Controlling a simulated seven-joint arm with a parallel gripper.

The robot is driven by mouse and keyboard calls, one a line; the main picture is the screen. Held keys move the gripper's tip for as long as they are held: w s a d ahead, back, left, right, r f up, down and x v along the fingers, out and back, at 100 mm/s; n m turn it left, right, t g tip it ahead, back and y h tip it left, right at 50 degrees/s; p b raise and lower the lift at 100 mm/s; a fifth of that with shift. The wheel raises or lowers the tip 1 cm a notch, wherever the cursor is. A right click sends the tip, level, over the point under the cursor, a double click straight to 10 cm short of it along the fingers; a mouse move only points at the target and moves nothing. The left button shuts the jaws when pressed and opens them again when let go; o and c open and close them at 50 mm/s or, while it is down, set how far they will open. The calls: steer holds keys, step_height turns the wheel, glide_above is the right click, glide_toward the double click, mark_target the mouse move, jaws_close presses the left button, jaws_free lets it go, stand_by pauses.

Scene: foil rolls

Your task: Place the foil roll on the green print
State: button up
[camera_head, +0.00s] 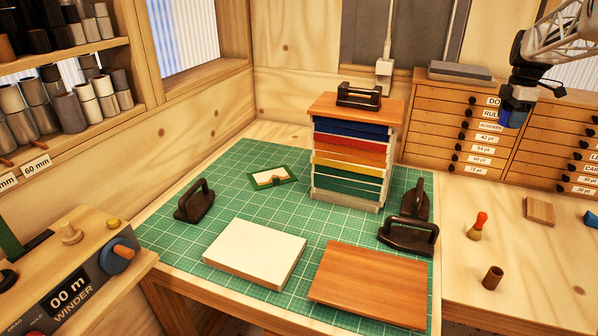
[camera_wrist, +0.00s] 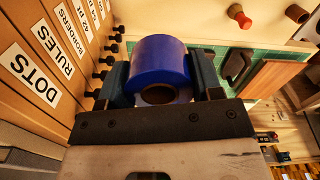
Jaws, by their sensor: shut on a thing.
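My gripper (camera_head: 519,96) is at the upper right in the head view, raised in front of the drawer cabinet. It is shut on a blue foil roll (camera_wrist: 158,62), held between two dark fingers in the wrist view. The roll's open core faces the wrist camera. The blue roll (camera_head: 512,117) also shows below the gripper in the head view. The green print (camera_head: 284,180), a white card with a green border and a small brown mark, lies on the green cutting mat (camera_head: 330,228), left of the stacked rack and well away from my gripper.
A rack of coloured layers (camera_head: 348,160) with a wooden top stands right of the print. Dark handled weights (camera_head: 196,203), (camera_head: 408,236) sit on the mat. A white block (camera_head: 254,252) and a wooden board (camera_head: 370,283) lie in front. A small brown cylinder (camera_head: 492,278) stands right.

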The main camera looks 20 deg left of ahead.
mark_target(510, 110)
step_height(510, 110, up, 13)
steer(key=s+a+n, duration=0.2)
steer(key=a+n, duration=0.3)
steer(key=a, duration=2.8)
steer(key=s+a+n, duration=0.1)
steer(key=s+a, duration=0.4)
steer(key=a, duration=0.5)
steer(key=s+a+n, duration=0.2)
steer(key=s+a, duration=0.2)
steer(key=a, duration=0.7)
steer(key=s+a+n, duration=0.1)
steer(key=s+a, duration=0.4)
steer(key=a, duration=0.5)
step_height(510, 110, down, 26)
steer(key=shift+s+a, duration=0.25)
steer(key=shift+a, duration=0.2)
steer(key=shift+r, duration=0.1)
steer(key=shift+f, duration=2.45)
steer(key=shift+f, duration=0.1)
